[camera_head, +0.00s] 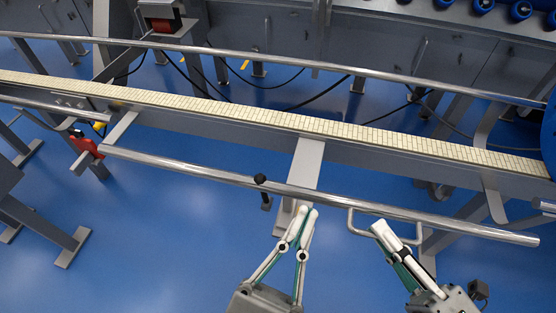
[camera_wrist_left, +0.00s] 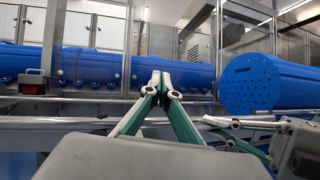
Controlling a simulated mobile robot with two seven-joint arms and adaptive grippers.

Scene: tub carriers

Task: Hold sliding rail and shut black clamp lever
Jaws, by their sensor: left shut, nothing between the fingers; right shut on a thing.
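The sliding rail (camera_head: 190,169) is a long steel tube running along the near side of the conveyor. A U-shaped handle (camera_head: 352,226) hangs on its right part. The black clamp lever (camera_head: 260,179) has a round knob at the rail, left of the bracket; a dark part shows just below the rail. My left gripper (camera_head: 308,211) is shut and empty, just below the rail and right of the lever; its closed tips also show in the left wrist view (camera_wrist_left: 160,80). My right gripper (camera_head: 383,230) is shut on the handle; its fingers partly hide the grip.
The conveyor (camera_head: 240,112) with a pale slatted belt runs behind the rail, with another steel rail (camera_head: 330,67) beyond it. A red part (camera_head: 86,147) sits at the left. Blue drums (camera_wrist_left: 255,82) show in the wrist view. Blue floor lies open below the rail.

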